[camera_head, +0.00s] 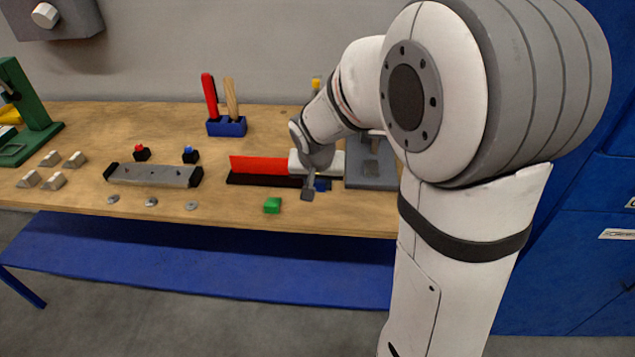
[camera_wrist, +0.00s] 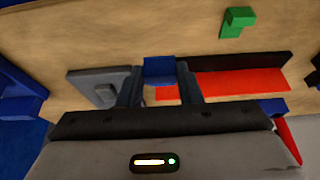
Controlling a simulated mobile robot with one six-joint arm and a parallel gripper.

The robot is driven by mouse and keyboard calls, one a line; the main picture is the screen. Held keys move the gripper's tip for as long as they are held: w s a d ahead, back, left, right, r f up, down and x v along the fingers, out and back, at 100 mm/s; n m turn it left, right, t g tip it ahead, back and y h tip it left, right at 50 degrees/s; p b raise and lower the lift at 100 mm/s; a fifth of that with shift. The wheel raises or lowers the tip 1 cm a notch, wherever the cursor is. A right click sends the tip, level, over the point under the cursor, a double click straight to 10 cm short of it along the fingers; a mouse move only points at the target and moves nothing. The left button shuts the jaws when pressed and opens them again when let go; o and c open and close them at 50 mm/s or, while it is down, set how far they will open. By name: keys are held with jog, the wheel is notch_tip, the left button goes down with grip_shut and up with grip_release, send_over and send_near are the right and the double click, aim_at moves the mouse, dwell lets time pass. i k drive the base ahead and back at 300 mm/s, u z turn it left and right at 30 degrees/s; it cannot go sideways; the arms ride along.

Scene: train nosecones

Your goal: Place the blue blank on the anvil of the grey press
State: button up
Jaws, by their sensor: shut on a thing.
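The blue blank (camera_wrist: 159,68) is between the two fingertips of my gripper (camera_wrist: 159,78) in the wrist view, and my gripper is shut on it. In the head view a bit of the blue blank (camera_head: 323,184) shows beside my gripper (camera_head: 309,190), low over the bench. The grey press shows as a grey base plate (camera_head: 389,181), just right of my gripper; my arm hides part of it. A small raised block (camera_head: 371,167), seemingly the anvil, stands on it with nothing seen on top. In the wrist view the base (camera_wrist: 84,82) and block (camera_wrist: 105,96) lie left of the blue blank.
A red bar on a black strip (camera_head: 258,166) lies close left of my gripper. A green blank (camera_head: 272,205) lies near the front edge of the wooden bench (camera_head: 232,210). A grey fixture (camera_head: 152,175) and a blue tool holder (camera_head: 227,127) stand further left.

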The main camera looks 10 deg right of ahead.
aim_at(372, 165)
jog(key=z, duration=0.1)
jog(key=k, duration=1)
jog(key=u, duration=0.1)
